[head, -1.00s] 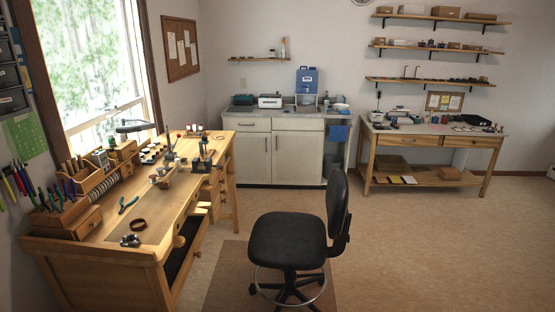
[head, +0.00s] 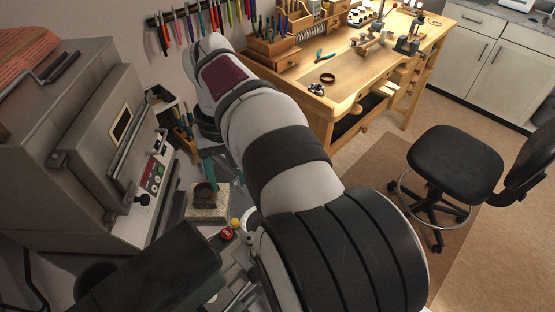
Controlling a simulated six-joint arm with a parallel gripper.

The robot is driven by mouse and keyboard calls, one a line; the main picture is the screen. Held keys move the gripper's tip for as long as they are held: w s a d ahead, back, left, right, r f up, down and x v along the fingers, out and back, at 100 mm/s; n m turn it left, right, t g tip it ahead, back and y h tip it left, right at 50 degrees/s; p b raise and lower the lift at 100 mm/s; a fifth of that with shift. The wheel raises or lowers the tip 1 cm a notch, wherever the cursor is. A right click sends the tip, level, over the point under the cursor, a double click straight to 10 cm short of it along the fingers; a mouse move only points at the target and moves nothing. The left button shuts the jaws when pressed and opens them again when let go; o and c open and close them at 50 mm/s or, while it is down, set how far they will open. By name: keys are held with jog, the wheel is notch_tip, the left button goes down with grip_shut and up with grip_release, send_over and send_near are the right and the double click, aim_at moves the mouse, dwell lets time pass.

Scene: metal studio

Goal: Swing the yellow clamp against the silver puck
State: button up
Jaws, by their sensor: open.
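My arm fills the middle of the head view and hides much of the bench behind it. I cannot make out my gripper; no fingertips show. I cannot clearly identify the yellow clamp. A small yellow piece (head: 236,223) shows beside a red round knob (head: 226,234) at the left edge of my arm, too small to name. I cannot identify the silver puck.
A grey metal kiln (head: 95,150) with a control panel stands at the left. A dark cup sits on a pale block (head: 208,208) beside it. A wooden workbench (head: 345,80) with tools stands behind my arm. A black chair (head: 455,165) stands at the right.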

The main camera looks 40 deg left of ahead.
aim_at(235, 221)
jog(key=f, duration=1.5)
jog(key=shift+s+a, duration=0.1)
jog(key=shift+s, duration=0.15)
grip_shut()
